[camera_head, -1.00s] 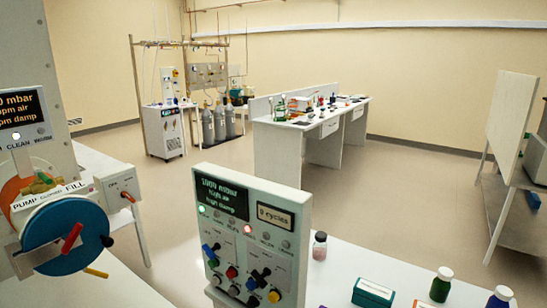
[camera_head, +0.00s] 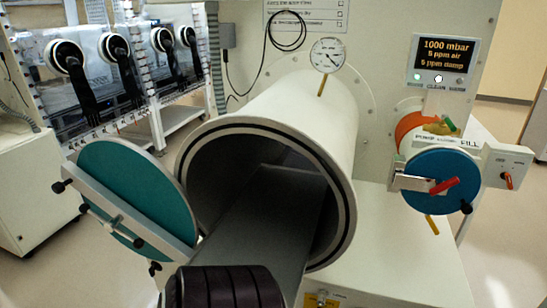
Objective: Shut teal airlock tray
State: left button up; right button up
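The large white airlock tube (camera_head: 297,112) opens toward me in the middle of the head view. Its round teal door (camera_head: 140,185) stands swung open to the left, with a grey crossbar and black knobs on it. A flat dark grey tray (camera_head: 262,225) lies in the tube and sticks out of its mouth toward me. The tray's near end is hidden behind a dark ribbed cylinder at the bottom edge, which I cannot identify for sure. Neither of my grippers is recognisable in view.
A smaller airlock with a shut blue door (camera_head: 440,182) and red handle is at the right, under a display (camera_head: 443,55) reading 1000 mbar. A gauge (camera_head: 327,54) stands above the tube. Glovebox windows with black gloves (camera_head: 80,75) are at the left.

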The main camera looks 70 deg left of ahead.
aim_at(271, 222)
jog(key=u, duration=0.45)
jog(key=j+u, duration=0.15)
jog(key=u, duration=0.35)
jog(key=k+j+u, duration=0.1)
jog(key=u, duration=0.35)
jog(key=j+u, duration=0.1)
jog(key=u, duration=0.85)
